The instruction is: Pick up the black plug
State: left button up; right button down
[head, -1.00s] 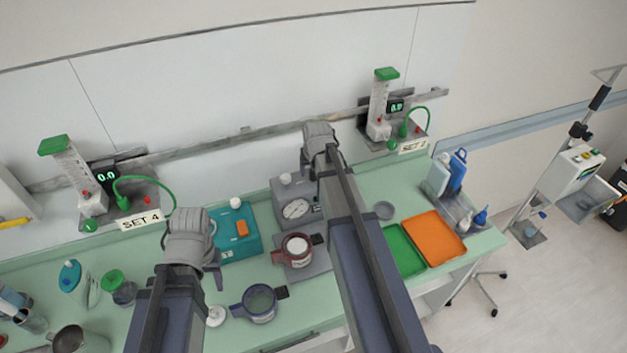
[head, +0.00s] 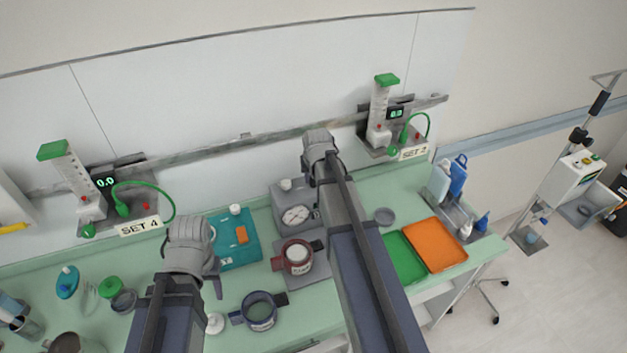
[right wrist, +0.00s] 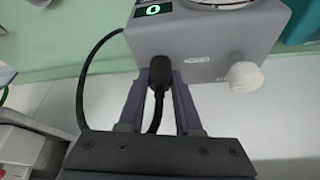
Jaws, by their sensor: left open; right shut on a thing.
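The black plug (right wrist: 158,70) shows in the right wrist view, between the fingers of my right gripper (right wrist: 161,88), which is shut on it. A black cable (right wrist: 92,62) runs from the plug area, with one loop to the left. The plug's upper end is close to the front face of a grey box (right wrist: 200,62); I cannot tell whether it touches. In the head view my right gripper (head: 318,150) is beside the grey gauge unit (head: 290,200), and its fingers and the plug are hidden. My left gripper (head: 214,275) is open and empty above the bench, left of the blue-handled pot.
A blue-handled pot (head: 260,312) and a red-handled pot (head: 297,258) stand between my arms. Green (head: 403,258) and orange (head: 435,246) trays lie to the right. A white knob (right wrist: 245,76) sticks out from the grey box.

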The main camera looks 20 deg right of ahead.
aim_at(313, 177)
jog(key=shift+r, duration=0.15)
notch_tip(313, 177, up, 10)
jog(key=p, duration=1)
jog(key=shift+f, duration=0.2)
